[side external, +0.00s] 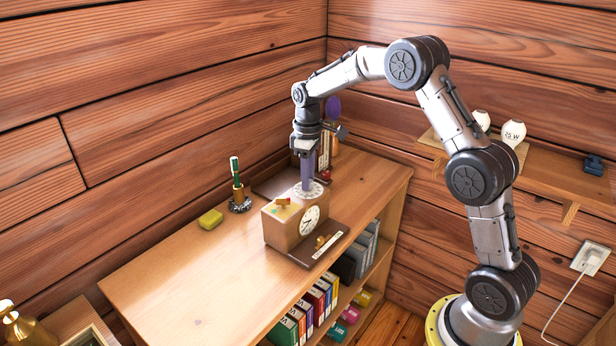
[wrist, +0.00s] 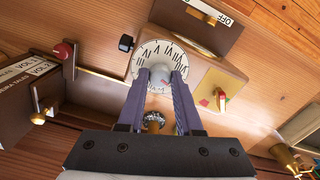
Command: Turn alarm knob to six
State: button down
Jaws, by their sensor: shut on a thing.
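The alarm clock (side external: 284,228) is a light wooden box on the shelf top, with a white clock face (side external: 309,220) on its front. A round white numbered dial (side external: 316,190) lies on its top and also shows in the wrist view (wrist: 146,52). The pale grey alarm knob (wrist: 160,76) stands at the middle of the dial. My gripper (side external: 308,186) points down over the dial, its purple fingers shut on the knob, one on each side. The fingers hide part of the dial, and I cannot tell which number the knob points to.
A dark plate (side external: 303,252) with a brass switch lies before the clock. A brass lever (side external: 283,202) sits on the clock's top. The shelf's left front is clear.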

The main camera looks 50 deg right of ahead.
jog(key=n, duration=0.5)
jog(key=shift+n, duration=0.3)
jog(key=n, duration=0.5)
jog(key=shift+r, duration=0.1)
jog(key=n, duration=0.5)
jog(key=shift+n, duration=2.6)
jog(key=c, duration=0.6)
grip_release()
notch_tip(320, 180, up, 14)
jog(key=shift+f, duration=0.15)
